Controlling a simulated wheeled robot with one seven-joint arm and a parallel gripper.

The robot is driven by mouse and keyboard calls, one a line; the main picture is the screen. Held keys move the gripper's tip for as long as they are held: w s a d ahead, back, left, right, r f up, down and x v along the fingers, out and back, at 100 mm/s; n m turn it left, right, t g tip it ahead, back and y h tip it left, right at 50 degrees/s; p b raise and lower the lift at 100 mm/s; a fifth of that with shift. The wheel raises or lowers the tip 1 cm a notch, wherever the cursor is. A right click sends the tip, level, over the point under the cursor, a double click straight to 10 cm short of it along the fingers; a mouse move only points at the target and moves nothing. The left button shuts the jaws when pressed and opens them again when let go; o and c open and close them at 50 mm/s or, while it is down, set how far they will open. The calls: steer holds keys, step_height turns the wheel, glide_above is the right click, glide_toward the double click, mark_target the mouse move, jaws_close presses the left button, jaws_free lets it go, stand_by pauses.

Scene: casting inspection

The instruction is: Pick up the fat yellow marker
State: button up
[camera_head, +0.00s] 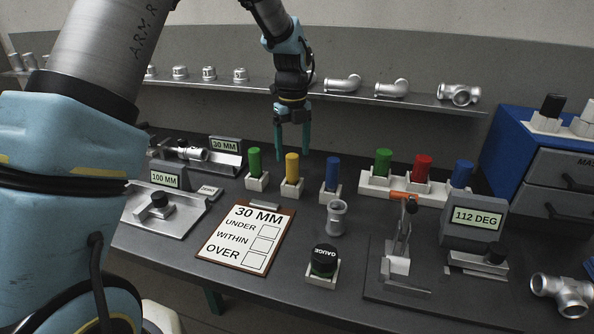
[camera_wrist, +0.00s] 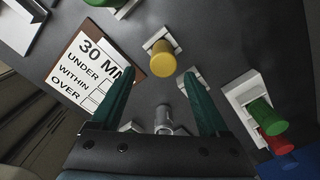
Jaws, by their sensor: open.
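The fat yellow marker (camera_head: 292,168) stands upright in a small white holder (camera_head: 291,188) on the dark table, between a green marker (camera_head: 254,161) and a blue marker (camera_head: 332,173). My gripper (camera_head: 292,155) points down, open and empty, with its green fingers above and behind the row of markers in the head view. In the wrist view the yellow marker (camera_wrist: 163,60) shows beyond the fingertips, roughly midway between them. My gripper (camera_wrist: 158,85) does not touch it there.
A clipboard (camera_head: 246,237) with a 30 MM sheet lies in front of the markers. A grey metal pipe piece (camera_head: 337,217) stands to its right. A white block (camera_head: 376,187) holds green, red and blue markers further right. A wall shelf (camera_head: 330,95) bears castings behind my gripper.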

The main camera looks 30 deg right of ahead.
mark_target(292, 170)
step_height(292, 170, down, 2)
steer(key=shift+f, duration=0.2)
steer(key=f+p, duration=0.1)
steer(key=f, duration=0.1)
steer(key=w+f+p, duration=0.1)
steer(key=shift+d+f, duration=0.15)
steer(key=shift+f, duration=0.25)
steer(key=shift+f+p, duration=0.35)
steer(key=shift+f, duration=0.3)
jaws_close()
